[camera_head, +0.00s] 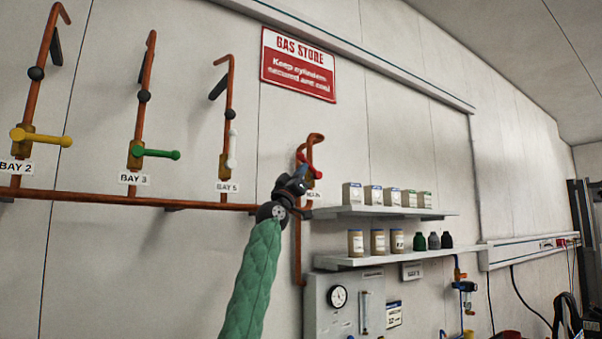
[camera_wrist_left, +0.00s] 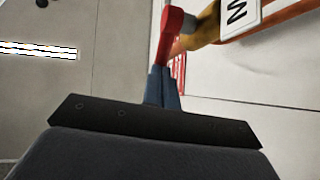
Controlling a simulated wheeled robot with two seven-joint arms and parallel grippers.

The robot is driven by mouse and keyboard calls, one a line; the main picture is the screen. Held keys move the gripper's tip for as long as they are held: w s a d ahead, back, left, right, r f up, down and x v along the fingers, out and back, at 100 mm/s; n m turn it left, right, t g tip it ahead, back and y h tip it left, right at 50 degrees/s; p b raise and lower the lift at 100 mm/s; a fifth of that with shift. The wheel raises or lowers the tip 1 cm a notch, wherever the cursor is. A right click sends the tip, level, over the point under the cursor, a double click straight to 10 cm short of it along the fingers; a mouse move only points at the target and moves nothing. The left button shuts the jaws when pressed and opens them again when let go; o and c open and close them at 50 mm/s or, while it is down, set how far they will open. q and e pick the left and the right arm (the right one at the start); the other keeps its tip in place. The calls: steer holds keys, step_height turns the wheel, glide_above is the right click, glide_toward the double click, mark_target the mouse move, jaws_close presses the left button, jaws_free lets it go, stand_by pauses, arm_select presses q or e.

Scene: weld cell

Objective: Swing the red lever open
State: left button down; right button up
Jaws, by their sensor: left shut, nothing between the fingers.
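The red lever (camera_head: 309,167) is on the copper pipe at the middle of the wall in the head view, beside a label partly hidden by my arm. In the left wrist view the red lever (camera_wrist_left: 172,32) shows close up, its rounded end at the fingertips, with its brass valve body (camera_wrist_left: 208,28) behind. My left gripper (camera_head: 301,172) is shut and empty, with its blue-grey fingers (camera_wrist_left: 163,88) right at the lever. The fingertips look very near or touching the lever; I cannot tell which. My right gripper is not in view.
Yellow (camera_head: 42,137), green (camera_head: 155,153) and white (camera_head: 232,148) levers sit on pipes to the left. A shelf (camera_head: 400,212) with boxes and a lower shelf (camera_head: 350,262) with jars are close on the right. The gas store sign (camera_head: 298,66) hangs above.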

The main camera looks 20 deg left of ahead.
mark_target(304, 159)
arm_select(q)
steer(key=r+m+g, duration=0.1)
steer(key=r+g+p, duration=0.1)
steer(key=g, duration=0.1)
steer(key=r+m+g+p, duration=0.1)
steer(key=g, duration=0.1)
steer(key=shift+w+d+r+m, duration=0.15)
steer(key=shift+w+d+m, duration=0.05)
steer(key=shift+w+m, duration=0.1)
steer(key=shift+w+d+r+p, duration=0.15)
steer(key=shift+d+r+p, duration=0.1)
steer(key=shift+p, duration=0.15)
steer(key=shift+w+d+r+p, duration=0.3)
steer(key=shift+w+d+r, duration=0.1)
steer(key=shift+w+r, duration=0.3)
steer(key=shift+d, duration=0.1)
steer(key=shift+r, duration=0.1)
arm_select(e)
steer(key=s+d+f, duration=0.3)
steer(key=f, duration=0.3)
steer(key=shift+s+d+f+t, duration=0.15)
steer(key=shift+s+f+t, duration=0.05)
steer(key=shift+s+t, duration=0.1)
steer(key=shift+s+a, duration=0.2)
